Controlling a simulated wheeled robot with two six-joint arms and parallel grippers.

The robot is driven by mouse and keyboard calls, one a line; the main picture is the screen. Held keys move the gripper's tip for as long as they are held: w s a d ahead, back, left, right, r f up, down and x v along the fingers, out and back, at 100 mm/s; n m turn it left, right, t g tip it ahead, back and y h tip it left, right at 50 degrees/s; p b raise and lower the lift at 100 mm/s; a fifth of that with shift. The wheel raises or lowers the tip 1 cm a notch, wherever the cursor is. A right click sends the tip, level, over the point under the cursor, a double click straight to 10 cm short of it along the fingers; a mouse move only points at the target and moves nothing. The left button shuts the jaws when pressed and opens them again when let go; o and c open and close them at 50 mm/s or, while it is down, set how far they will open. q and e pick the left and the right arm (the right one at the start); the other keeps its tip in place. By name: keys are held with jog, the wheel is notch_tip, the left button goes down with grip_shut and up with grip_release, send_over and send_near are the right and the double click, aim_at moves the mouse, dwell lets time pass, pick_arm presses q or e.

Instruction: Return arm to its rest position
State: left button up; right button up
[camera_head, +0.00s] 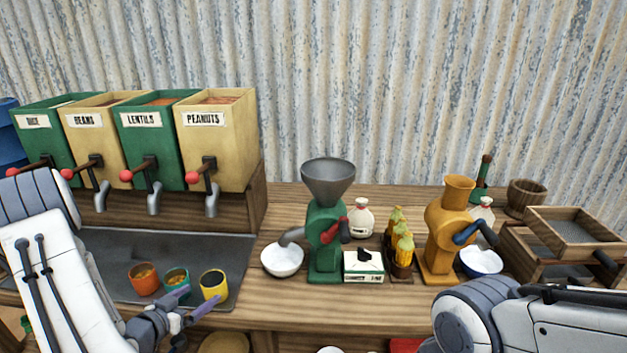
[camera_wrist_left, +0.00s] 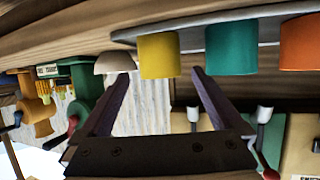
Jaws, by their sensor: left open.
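My left gripper (camera_head: 197,298) is open and empty at the front of the counter, just in front of the cups. In the left wrist view its two fingers (camera_wrist_left: 161,78) are spread apart with nothing between them. A yellow cup (camera_head: 213,286), a teal cup (camera_head: 176,278) and an orange cup (camera_head: 145,279) stand on the grey tray. The cups also show in the left wrist view, which is turned over. My right arm (camera_head: 540,320) shows at the lower right, but its gripper is out of the picture.
Dispensers (camera_head: 155,150) with red-knobbed levers stand behind the tray (camera_head: 110,250). A green grinder (camera_head: 326,235), white bowl (camera_head: 282,261), small box (camera_head: 363,266), corn (camera_head: 400,248) and yellow grinder (camera_head: 447,238) are to the right. Wooden sieves (camera_head: 570,238) stand at far right. Bare counter (camera_head: 290,312) lies between my arms.

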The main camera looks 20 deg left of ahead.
aim_at(216, 275)
pick_arm(q)
jog(key=x, duration=1)
jog(key=shift+s+f, duration=0.1)
jog(key=shift+f, duration=0.25)
notch_tip(216, 275, up, 3)
jog(key=shift+s, duration=0.1)
jog(key=shift+r, duration=0.55)
jog(key=shift+f, duration=0.1)
